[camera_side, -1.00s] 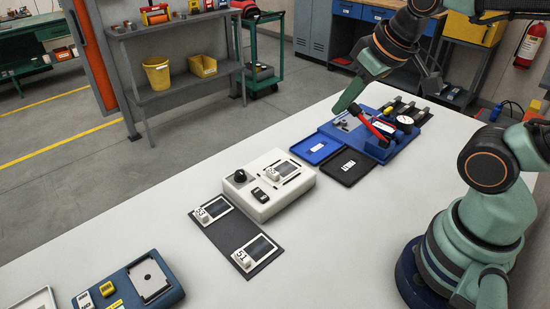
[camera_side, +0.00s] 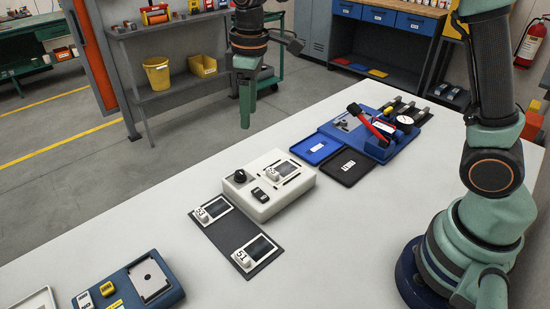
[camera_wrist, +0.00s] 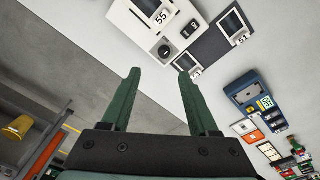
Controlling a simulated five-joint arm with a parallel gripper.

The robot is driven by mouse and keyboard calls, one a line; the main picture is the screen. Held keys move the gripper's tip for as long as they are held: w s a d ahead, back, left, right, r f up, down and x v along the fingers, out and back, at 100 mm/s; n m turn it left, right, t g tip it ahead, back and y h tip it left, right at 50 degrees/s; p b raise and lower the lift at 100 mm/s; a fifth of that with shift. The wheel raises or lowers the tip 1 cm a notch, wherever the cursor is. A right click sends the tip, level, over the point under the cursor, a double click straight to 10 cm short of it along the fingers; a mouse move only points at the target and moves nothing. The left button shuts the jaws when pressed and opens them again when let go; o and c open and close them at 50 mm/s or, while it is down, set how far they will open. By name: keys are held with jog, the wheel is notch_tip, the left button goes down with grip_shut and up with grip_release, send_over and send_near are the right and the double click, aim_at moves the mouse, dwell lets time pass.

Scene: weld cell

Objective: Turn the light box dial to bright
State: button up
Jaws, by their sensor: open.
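The light box (camera_side: 269,184) is a white box on the table, in the middle of the side view. Its black round dial (camera_side: 240,176) is at the left end of its top, beside a black switch (camera_side: 259,195). In the wrist view the light box (camera_wrist: 147,30) is at the top and its dial (camera_wrist: 164,50) lies above the gap between the fingers. The dial's setting is too small to read. My gripper (camera_side: 245,122) points down, apart from the box, above and beyond it in the side view. In the wrist view my gripper (camera_wrist: 158,78) is open and empty.
A dark mat (camera_side: 227,234) with two numbered plates lies in front of the box. Blue (camera_side: 315,147) and black (camera_side: 347,165) trays and a blue fixture with a red handle (camera_side: 370,124) stand to the right. A blue unit (camera_side: 150,282) is at lower left. Bare table separates them.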

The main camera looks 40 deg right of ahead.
aim_at(240, 172)
jog(key=shift+n+g, duration=0.4)
jog(key=shift+n, duration=0.3)
jog(key=f, duration=0.5)
jog(key=w+a+f, duration=0.1)
jog(key=f, duration=0.4)
jog(key=w+a+f, duration=0.1)
jog(key=f, duration=0.4)
jog(key=shift+a+f, duration=0.2)
jog(key=shift+f, duration=0.15)
grip_shut()
